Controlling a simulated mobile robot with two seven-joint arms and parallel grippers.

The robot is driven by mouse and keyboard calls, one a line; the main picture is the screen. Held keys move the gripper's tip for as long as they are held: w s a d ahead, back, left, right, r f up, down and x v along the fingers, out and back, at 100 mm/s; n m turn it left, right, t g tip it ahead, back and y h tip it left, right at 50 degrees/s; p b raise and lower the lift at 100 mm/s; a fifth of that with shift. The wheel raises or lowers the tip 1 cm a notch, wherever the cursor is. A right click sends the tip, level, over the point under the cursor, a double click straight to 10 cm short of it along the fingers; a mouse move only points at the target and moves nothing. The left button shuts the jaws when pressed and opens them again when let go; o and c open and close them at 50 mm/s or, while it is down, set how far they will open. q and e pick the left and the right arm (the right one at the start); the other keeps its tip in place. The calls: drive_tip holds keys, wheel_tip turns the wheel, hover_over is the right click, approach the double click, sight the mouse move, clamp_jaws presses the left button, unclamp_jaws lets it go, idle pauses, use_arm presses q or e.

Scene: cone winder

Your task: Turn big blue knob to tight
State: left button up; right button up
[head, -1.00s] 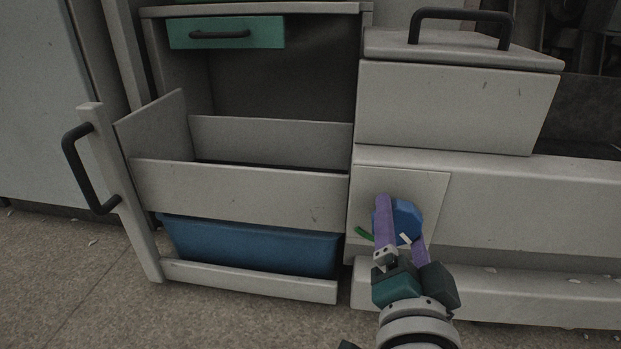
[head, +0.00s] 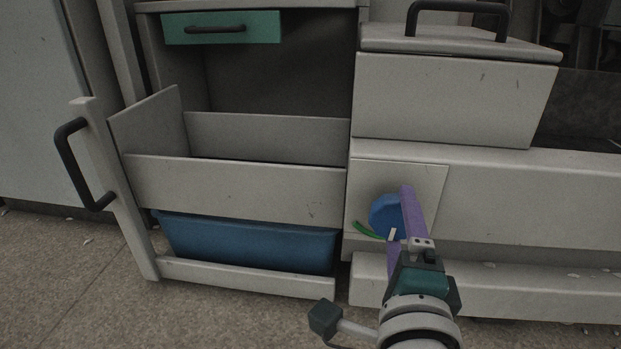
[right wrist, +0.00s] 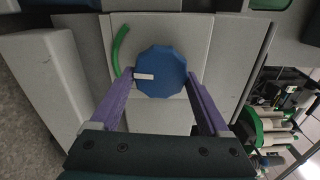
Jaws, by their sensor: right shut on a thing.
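The big blue knob (head: 384,214) sits on a light square plate on the machine's front. A white mark (head: 392,234) on its face is at the lower right, close to the right end of a green arc (head: 369,232) on the plate. In the right wrist view the knob (right wrist: 163,72) is between my purple fingers, with its white mark (right wrist: 145,76) pointing left near the arc's lower end (right wrist: 117,62). My right gripper (head: 402,222) is shut on the knob and covers part of its right side. My left gripper is out of view.
An open grey drawer (head: 235,190) with a black handle (head: 70,165) juts out left of the knob, above a blue bin (head: 250,245). A lidded grey box (head: 455,100) stands above the plate. A ledge (head: 500,290) runs below.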

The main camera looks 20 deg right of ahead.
drive_tip(key=shift+m, duration=0.6)
drive_tip(key=o, duration=1.2)
drive_tip(key=p+v, duration=0.3)
drive_tip(key=v, duration=0.7)
drive_tip(key=shift+w, duration=0.1)
